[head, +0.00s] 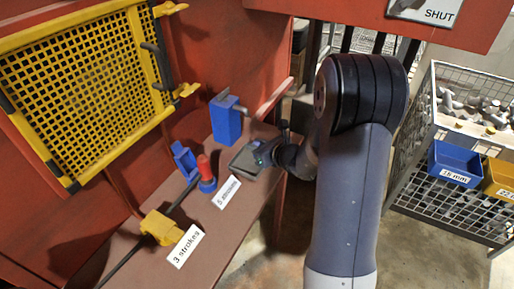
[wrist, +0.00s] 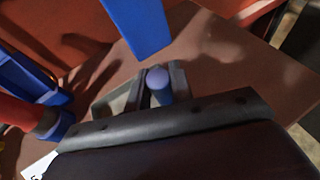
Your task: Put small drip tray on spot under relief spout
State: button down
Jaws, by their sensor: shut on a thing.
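The small drip tray (head: 244,162) is a flat grey tray at the front of my gripper (head: 266,150) in the head view. In the wrist view, my gripper (wrist: 160,86) is shut on a rounded blue-grey knob between its fingers. The tray's pale edge (wrist: 108,104) shows left of the fingers. The tray is at or just above the brown bench; I cannot tell whether it touches. A blue block (head: 225,122) with a grey spout-like piece on top stands just behind the tray; it also shows in the wrist view (wrist: 138,22). No marked spot can be made out.
A red-topped blue fitting (head: 206,174) stands left of the tray, beside a blue bracket (head: 184,160). A yellow block (head: 161,228) on a rod and labels for strokes lie nearer. A yellow mesh guard (head: 90,85) hangs at left. A wire rack (head: 430,185) with bins stands right.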

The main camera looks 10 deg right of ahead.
jog(key=shift+f, duration=0.2)
jog(key=shift+f, duration=0.1)
jog(key=c, duration=1.3)
grip_release()
jog(key=shift+o, duration=0.2)
